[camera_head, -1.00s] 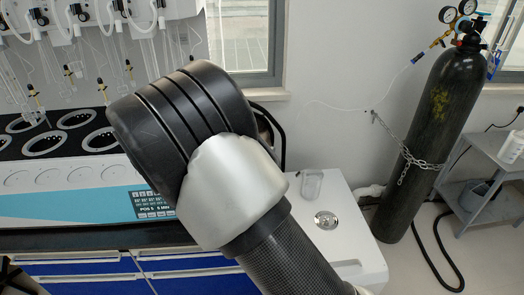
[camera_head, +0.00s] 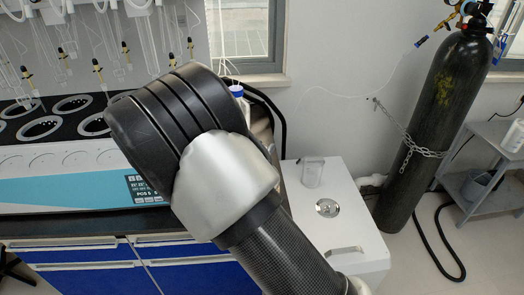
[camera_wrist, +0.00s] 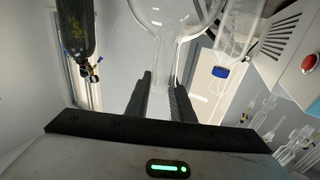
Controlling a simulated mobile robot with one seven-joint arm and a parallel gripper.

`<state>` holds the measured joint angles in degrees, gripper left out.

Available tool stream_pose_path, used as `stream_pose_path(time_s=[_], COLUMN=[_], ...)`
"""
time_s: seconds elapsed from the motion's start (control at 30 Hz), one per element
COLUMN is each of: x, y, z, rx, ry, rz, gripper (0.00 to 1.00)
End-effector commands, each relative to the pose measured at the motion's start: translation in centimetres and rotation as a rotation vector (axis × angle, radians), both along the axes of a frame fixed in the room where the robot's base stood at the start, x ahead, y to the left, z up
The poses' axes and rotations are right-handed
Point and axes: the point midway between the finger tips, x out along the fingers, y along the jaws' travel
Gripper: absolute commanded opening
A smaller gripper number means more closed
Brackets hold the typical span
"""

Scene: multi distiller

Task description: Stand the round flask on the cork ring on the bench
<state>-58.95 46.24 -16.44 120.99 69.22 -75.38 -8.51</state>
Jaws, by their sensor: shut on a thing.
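The round flask (camera_wrist: 172,14) is clear glass and shows in the wrist view with its bulb cut off at the top edge. My gripper (camera_wrist: 160,84) is shut on the flask's neck, with one dark finger on each side of it. In the head view my own arm covers the middle, and neither the gripper nor the flask can be made out. The cork ring is not seen in either view.
The distiller (camera_head: 60,190) stands at left with glassware above. A blue-capped bottle (camera_head: 237,92) is behind my arm. A white box (camera_head: 345,225) bears a clear beaker (camera_head: 312,173). A chained black cylinder (camera_head: 435,125) and grey cart (camera_head: 495,160) are at right.

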Motion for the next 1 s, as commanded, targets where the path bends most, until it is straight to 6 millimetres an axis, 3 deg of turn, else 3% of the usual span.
stream_pose_path(time_s=[0.87, 0.9, 1.0], x=[0.02, 0.02, 0.02], y=[-0.03, -0.03, -0.02], z=[-0.88, -0.87, -0.82], rx=[0.000, 0.000, 0.000], ry=[-0.001, -0.001, -0.001], rz=[0.000, 0.000, 0.000], gripper=[0.00, 0.23, 0.40])
